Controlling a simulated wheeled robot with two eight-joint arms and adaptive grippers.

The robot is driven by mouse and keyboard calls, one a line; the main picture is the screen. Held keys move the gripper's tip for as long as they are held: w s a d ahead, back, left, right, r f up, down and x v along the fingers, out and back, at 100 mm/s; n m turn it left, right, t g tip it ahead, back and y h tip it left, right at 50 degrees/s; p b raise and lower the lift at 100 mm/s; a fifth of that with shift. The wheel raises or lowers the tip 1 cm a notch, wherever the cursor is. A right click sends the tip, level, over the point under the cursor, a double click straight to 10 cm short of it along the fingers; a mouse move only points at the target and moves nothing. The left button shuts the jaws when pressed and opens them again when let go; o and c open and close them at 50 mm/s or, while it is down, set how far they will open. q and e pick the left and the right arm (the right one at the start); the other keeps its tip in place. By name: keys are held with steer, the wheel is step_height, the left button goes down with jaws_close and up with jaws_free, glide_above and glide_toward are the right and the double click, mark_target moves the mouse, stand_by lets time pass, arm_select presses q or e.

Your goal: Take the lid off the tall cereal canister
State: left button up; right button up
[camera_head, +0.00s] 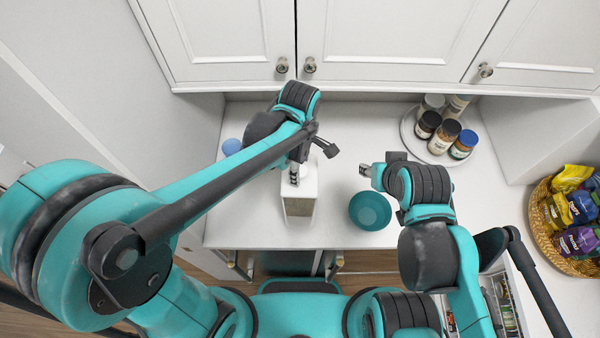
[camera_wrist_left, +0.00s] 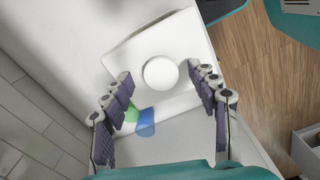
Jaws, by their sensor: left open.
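The tall white canister (camera_head: 300,206) stands upright on the counter, below my left gripper (camera_head: 306,167). In the left wrist view its white lid (camera_wrist_left: 160,100) is on top, with a round white knob (camera_wrist_left: 160,73) in the middle. The left gripper (camera_wrist_left: 160,88) is open there, with its dark padded fingers on either side of the knob, apart from it. The gripper and arm hide part of the canister top in the head view. My right gripper (camera_head: 368,170) is over the counter to the right of the canister; its jaws are too small to judge.
A teal bowl (camera_head: 370,211) stands right of the canister, close below the right gripper. A round tray (camera_head: 412,139) with several jars is at the back right. A wicker basket (camera_head: 541,221) of snack bags is far right. A blue object (camera_head: 231,146) is behind the left arm.

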arm_select(q)
steer(key=shift+s+f, duration=0.1)
steer(key=shift+f, duration=0.1)
steer(key=c, duration=1.1)
steer(key=shift+r, duration=0.15)
